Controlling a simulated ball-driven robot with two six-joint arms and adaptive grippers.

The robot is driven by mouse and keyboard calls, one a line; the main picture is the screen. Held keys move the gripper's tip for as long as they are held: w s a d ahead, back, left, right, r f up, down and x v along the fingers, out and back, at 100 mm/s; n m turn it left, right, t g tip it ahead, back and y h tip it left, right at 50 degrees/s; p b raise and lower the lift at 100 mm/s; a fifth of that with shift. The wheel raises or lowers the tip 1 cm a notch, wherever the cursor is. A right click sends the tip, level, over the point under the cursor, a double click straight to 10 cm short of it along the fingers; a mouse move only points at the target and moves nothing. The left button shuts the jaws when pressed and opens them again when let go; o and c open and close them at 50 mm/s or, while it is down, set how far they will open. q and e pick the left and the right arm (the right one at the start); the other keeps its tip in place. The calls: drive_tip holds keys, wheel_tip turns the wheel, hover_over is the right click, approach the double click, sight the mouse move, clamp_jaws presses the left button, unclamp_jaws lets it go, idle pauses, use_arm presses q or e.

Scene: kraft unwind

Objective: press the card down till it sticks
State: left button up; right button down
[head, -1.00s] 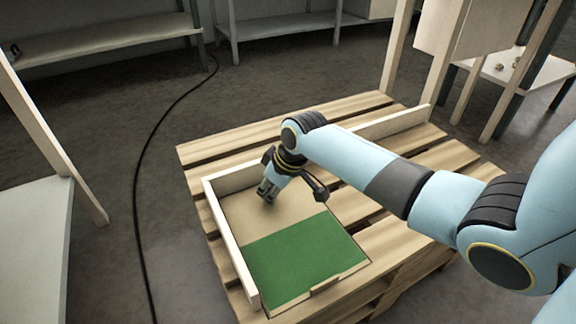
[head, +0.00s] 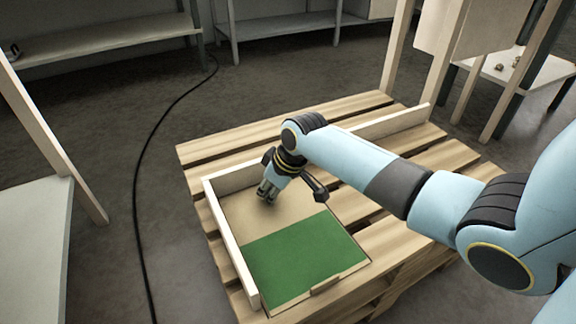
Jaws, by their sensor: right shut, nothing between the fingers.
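A green card (head: 305,260) lies flat on the near part of a brown kraft board (head: 298,218), which rests on a wooden pallet. My right gripper (head: 266,193) is shut and empty, pointing down at the bare brown part of the board, behind the green card's far edge. Whether its fingertips touch the board I cannot tell. My right arm hides part of the board's right side. My left gripper is not in view.
The pallet (head: 222,150) has a white rail (head: 232,246) along the board's left side and another at the back right. A black cable (head: 137,190) runs over the floor on the left. Wooden posts and a white table (head: 515,68) stand at the back right.

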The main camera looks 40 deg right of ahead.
use_arm(q)
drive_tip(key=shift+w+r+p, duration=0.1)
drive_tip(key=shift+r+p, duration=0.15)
drive_tip(key=shift+p, duration=0.05)
use_arm(e)
drive_tip(key=shift+s+f, duration=0.1)
drive_tip(key=shift+f, duration=0.05)
idle(1.1)
drive_tip(key=shift+r, duration=0.25)
drive_tip(key=shift+r+p, duration=1.1)
drive_tip(key=shift+p, duration=0.2)
wheel_tip(320, 180, up, 3)
drive_tip(key=p, duration=0.3)
drive_tip(key=shift+r, duration=0.15)
drive_tip(key=shift+r+p, duration=0.55)
drive_tip(key=shift+p, duration=0.2)
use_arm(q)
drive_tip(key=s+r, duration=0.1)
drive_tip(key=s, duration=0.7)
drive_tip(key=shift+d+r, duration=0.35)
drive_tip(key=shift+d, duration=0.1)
